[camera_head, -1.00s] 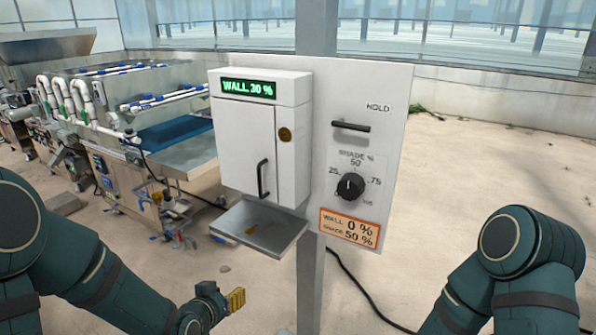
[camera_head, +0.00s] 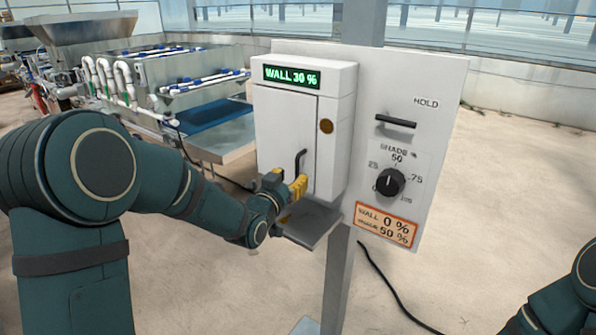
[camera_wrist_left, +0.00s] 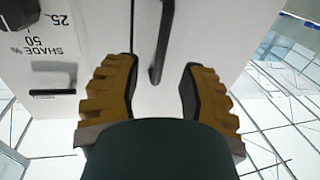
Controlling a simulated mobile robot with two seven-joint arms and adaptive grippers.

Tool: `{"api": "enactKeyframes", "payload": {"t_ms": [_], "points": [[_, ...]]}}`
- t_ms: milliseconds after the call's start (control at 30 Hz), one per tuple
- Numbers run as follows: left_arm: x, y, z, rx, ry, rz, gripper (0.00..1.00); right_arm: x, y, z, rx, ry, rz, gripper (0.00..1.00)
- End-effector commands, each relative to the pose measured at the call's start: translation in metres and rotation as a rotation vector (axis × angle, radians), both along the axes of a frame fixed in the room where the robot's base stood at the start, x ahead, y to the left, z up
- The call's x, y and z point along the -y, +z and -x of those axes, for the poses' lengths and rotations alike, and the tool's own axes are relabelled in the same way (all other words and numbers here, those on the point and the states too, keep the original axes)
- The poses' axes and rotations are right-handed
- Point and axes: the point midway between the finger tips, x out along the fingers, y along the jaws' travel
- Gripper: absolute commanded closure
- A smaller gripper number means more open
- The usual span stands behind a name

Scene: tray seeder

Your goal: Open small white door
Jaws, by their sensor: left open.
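The small white door (camera_head: 284,135) is on the front of a white box with a green "WALL 30 %" display (camera_head: 291,77). The door looks shut. Its black bar handle (camera_head: 299,162) shows above my left gripper (camera_head: 288,185), which hides the handle's lower part. In the left wrist view the yellow-padded fingers of my left gripper (camera_wrist_left: 160,85) are open, and the black handle (camera_wrist_left: 161,50) lies between them in the picture. I cannot tell whether a finger touches it. My right gripper is out of view; only part of my right arm shows at lower right.
A metal shelf (camera_head: 314,226) juts out under the box, close to my left gripper. The panel (camera_head: 431,120) right of the door carries a black HOLD handle (camera_head: 396,121), a dial (camera_head: 390,182) and an orange-edged label (camera_head: 385,224). A post stands below. Machinery fills the left background.

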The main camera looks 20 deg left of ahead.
Motion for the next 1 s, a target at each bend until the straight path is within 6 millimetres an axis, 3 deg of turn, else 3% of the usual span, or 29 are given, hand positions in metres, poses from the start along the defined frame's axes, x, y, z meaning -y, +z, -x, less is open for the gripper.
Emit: {"api": "enactKeyframes", "payload": {"t_ms": [100,300,700,800,833,1000], "points": [[0.003,0.000,-0.020,0.000,0.000,0.000,0.59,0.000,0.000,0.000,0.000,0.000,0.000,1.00],[0.006,0.000,-0.040,0.000,0.000,0.000,0.59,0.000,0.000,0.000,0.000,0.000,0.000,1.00],[0.007,0.000,-0.044,-0.001,0.001,0.001,0.59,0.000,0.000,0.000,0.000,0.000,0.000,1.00],[0.007,0.000,-0.044,-0.001,0.001,0.001,0.95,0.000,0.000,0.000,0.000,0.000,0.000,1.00],[0.007,0.000,-0.044,-0.001,0.000,0.001,1.00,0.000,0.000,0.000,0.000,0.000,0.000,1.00],[0.007,0.000,-0.044,-0.001,0.000,0.001,1.00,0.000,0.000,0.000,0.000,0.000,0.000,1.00]]}}
